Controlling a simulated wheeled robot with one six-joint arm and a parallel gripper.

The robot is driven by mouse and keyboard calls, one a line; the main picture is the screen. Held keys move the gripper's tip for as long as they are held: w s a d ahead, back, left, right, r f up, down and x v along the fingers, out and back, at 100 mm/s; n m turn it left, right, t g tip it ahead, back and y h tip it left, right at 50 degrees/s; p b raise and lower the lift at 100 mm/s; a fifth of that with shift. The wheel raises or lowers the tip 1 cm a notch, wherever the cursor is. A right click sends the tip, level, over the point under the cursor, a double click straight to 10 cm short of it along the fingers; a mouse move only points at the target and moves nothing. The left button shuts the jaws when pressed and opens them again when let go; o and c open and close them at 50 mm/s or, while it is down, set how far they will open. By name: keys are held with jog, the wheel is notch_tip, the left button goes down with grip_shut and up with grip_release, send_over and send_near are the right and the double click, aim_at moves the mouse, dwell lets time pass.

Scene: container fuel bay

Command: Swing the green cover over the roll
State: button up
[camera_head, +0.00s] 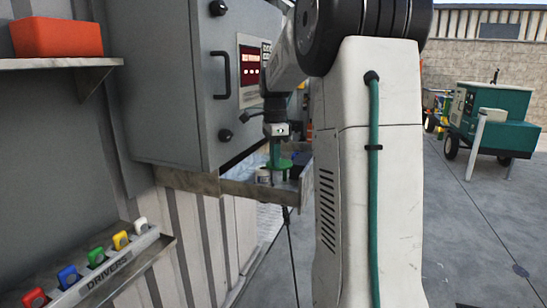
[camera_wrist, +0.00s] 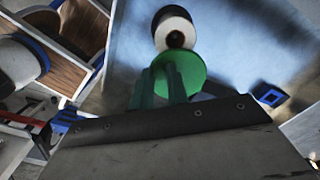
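The green cover (camera_wrist: 190,70) is a round disc in the wrist view, just beyond my fingertips. In the head view it is a small green shape (camera_head: 283,164) at the open tray below the grey cabinet. The roll (camera_wrist: 174,26), white with a dark core, shows just past the disc's edge, only partly covered by it in the wrist view. In the head view a small white piece, likely the roll (camera_head: 265,174), sits at the tray. My gripper (camera_wrist: 162,72) has two green fingers overlapping the disc's near side. A narrow gap shows between them; whether they grip the disc I cannot tell.
The grey cabinet (camera_head: 165,80) with a handle and red display is close to my arm's left. A ledge with coloured driver handles (camera_head: 97,258) and a shelf with an orange box (camera_head: 56,37) are at left. A green generator (camera_head: 490,118) stands far right on open floor.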

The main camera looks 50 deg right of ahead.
jog(key=o, duration=0.4)
